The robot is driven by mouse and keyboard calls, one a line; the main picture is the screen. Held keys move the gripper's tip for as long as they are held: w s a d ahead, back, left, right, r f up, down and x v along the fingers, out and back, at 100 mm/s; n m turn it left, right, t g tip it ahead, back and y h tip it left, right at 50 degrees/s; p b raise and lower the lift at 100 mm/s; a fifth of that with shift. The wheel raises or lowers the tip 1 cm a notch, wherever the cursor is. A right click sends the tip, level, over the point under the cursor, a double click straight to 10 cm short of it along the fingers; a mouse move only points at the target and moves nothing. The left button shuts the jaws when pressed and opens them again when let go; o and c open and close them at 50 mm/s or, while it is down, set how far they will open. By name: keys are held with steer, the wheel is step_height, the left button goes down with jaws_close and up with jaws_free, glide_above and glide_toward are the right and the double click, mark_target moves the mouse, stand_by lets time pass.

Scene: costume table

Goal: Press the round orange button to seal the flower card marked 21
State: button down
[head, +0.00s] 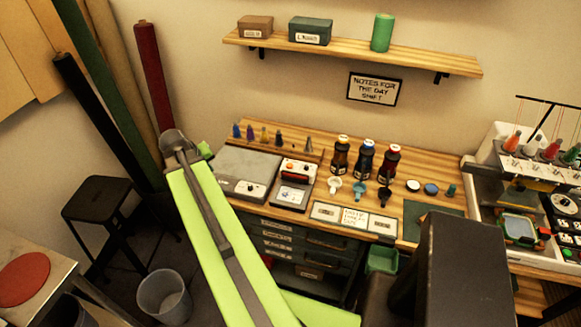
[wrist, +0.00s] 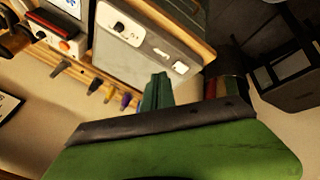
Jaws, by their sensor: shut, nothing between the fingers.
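A round orange-red button (head: 289,166) sits on a small white-and-dark device (head: 292,194) on the wooden workbench. It also shows at the upper left of the wrist view (wrist: 64,45). I cannot make out a card marked 21 in either view. My gripper shows in the wrist view with its dark green fingers (wrist: 157,90) shut and empty, pointing toward a flat grey machine (wrist: 150,42). The button is off to the left of the fingers there and apart from them. In the head view my lime arm reaches up to the bench's left end; the fingertips are mostly hidden.
The grey machine (head: 250,172) stands left of the button device. Small coloured nozzles (head: 263,135) line the bench's back. Dark bottles (head: 364,160) stand to the right, with a tray of labels (head: 353,217) in front. Fabric rolls (head: 150,75) and a stool (head: 97,203) are at left.

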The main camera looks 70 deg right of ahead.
steer(key=s+d+m+g+h, duration=0.1)
steer(key=s+d+m, duration=0.1)
steer(key=s+d, duration=0.7)
step_height(320, 180, up, 3)
steer(key=m+g+h+b, duration=0.1)
steer(key=m+g+h, duration=0.1)
glide_above(288, 166)
steer(key=shift+s, duration=0.1)
steer(key=shift+f, duration=0.15)
step_height(288, 166, down, 9)
steer(key=b, duration=0.9)
steer(key=shift+r, duration=0.2)
steer(key=shift+f+b, duration=0.35)
steer(key=shift+f, duration=0.05)
